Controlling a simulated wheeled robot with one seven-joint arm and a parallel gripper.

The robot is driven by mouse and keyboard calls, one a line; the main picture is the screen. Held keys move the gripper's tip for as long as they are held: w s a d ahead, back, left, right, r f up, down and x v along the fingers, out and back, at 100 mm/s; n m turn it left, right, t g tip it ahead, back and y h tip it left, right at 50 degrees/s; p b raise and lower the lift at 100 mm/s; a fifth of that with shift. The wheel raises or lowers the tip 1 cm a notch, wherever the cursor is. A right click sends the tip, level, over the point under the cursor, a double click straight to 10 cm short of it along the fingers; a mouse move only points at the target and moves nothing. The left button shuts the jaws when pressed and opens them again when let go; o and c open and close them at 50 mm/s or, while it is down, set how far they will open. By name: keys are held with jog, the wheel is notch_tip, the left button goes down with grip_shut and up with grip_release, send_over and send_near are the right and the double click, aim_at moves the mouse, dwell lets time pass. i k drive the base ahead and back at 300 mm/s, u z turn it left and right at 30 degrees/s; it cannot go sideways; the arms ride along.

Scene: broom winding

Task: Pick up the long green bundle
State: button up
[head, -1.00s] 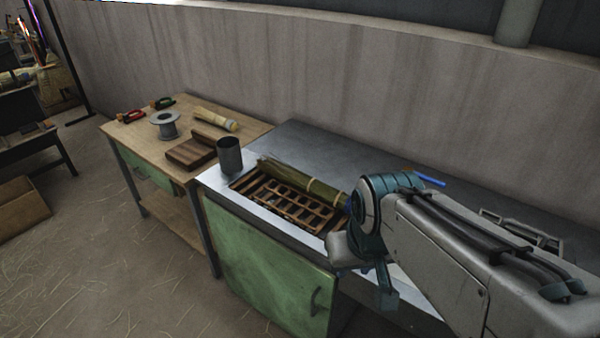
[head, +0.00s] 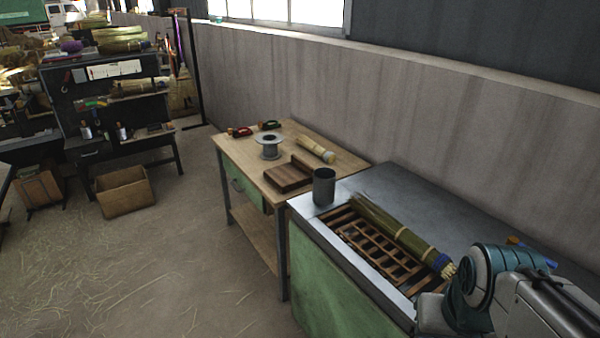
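The long green bundle (head: 402,236) lies diagonally over the wooden slatted rack (head: 370,246) on the metal-topped bench (head: 440,205). Its loose, bristly end points to the far left. Its near right end has a blue binding and pale cut stalks. My arm reaches in at the lower right, just right of the bundle's near end. My gripper's fingers are not visible; they are hidden behind the arm or below the frame, so I cannot tell whether they touch the bundle.
A dark metal cup (head: 324,187) stands at the bench's left corner. The wooden table (head: 262,158) beyond holds a wire spool (head: 269,146), a wooden block (head: 289,175) and a small pale bundle (head: 316,150). A cardboard box (head: 124,191) sits on the open floor. A wall runs behind the benches.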

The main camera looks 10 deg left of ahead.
aim_at(441, 264)
jog(key=u, duration=1.45)
jog(key=i, duration=2.75)
jog(key=z, duration=4.05)
